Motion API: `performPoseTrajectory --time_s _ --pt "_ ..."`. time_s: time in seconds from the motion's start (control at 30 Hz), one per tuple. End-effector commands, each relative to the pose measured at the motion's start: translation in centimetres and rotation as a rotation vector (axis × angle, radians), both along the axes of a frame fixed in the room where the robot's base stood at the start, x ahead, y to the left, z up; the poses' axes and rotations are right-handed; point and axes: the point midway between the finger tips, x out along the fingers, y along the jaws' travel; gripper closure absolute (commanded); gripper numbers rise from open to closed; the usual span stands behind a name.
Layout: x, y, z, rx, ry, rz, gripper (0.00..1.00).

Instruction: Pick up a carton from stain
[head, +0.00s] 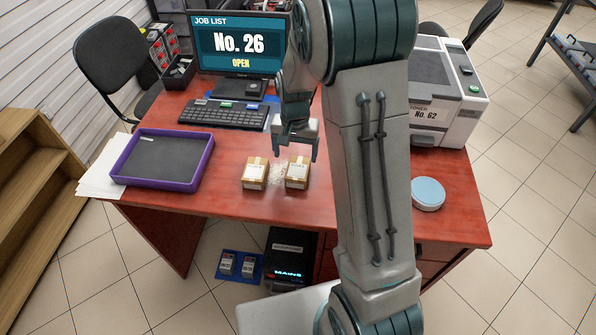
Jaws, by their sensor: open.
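Two small brown cartons with pale labels stand upright side by side on the red desk, a left carton (255,173) and a right carton (297,173). A faint whitish patch, which looks like the stain (277,174), shows on the desk between them; how far it runs under either carton is hidden. My gripper (296,155) is open and empty, pointing down just above and behind the cartons, closest to the right one. I cannot tell whether its fingers touch or straddle that carton.
A purple-rimmed tray (206,165) lies at the desk's left. A monitor (240,45) and keyboard (223,114) stand behind, a printer (445,92) at right, a light blue round tin (428,193) at front right. The desk front (250,208) is clear. My arm hides the centre right.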

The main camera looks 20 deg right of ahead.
Motion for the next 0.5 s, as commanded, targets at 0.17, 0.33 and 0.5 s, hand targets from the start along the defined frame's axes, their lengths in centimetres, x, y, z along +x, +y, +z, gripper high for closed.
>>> performPoseTrajectory --time_s 0.17,0.33,0.5 --pt "-0.1 0.0 -1.2 0.000 0.001 -0.001 0.20" --pt "-0.6 -0.4 -3.3 0.000 0.005 -0.004 0.20" --pt "-0.8 -0.6 -5.6 0.000 0.002 -0.001 0.20"
